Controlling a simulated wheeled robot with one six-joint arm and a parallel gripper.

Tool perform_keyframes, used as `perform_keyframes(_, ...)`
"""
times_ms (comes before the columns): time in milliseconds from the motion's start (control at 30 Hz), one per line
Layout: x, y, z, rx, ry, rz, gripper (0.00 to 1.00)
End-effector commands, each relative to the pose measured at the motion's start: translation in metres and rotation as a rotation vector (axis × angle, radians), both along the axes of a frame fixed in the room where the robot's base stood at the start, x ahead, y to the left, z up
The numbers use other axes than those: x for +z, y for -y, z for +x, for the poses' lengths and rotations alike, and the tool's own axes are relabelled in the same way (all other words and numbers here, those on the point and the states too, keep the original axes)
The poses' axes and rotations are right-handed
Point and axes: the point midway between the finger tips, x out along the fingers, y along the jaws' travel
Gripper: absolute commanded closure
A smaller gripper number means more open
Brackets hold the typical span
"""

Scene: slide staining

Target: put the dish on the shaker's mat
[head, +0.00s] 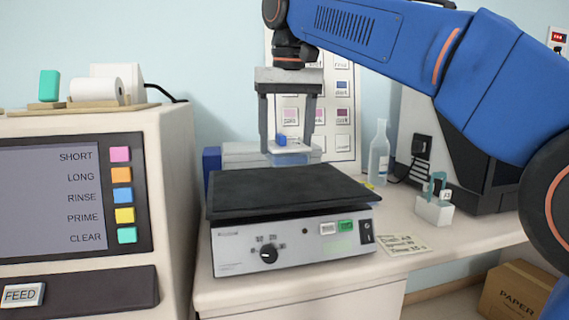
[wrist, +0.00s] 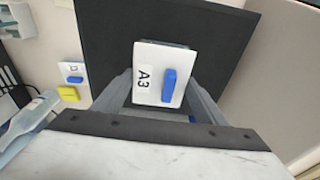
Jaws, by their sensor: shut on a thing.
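The dish (head: 290,158) is a small translucent bluish box with a white lid and a blue knob on top. In the wrist view its white lid (wrist: 150,80) is marked A3. My gripper (head: 291,145) is shut on the dish, one finger on each side, and points down. The shaker (head: 290,240) is a white box with a dial and a green button. Its black mat (head: 290,192) is flat and empty. In the head view the dish shows above and behind the mat's back edge; in the wrist view the mat (wrist: 205,35) lies beneath and beyond it.
A large staining machine (head: 90,200) with coloured buttons stands left of the shaker. A clear bottle (head: 379,152), a small white holder (head: 433,210) and a paper note (head: 403,245) are to the right. A coloured chart (head: 342,110) hangs behind.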

Motion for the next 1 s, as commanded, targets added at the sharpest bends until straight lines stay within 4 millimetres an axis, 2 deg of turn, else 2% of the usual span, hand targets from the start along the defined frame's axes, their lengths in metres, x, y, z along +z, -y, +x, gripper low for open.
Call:
perform_keyframes(500, -0.049, 0.000, 0.000, 0.000, 0.000, 0.000, 0.63)
perform_keyframes(900, -0.053, 0.000, 0.000, 0.000, 0.000, 0.000, 0.63)
perform_keyframes(933, -0.053, 0.000, 0.000, 0.000, 0.000, 0.000, 0.30)
perform_keyframes(1000, -0.053, 0.000, 0.000, 0.000, 0.000, 0.000, 0.16)
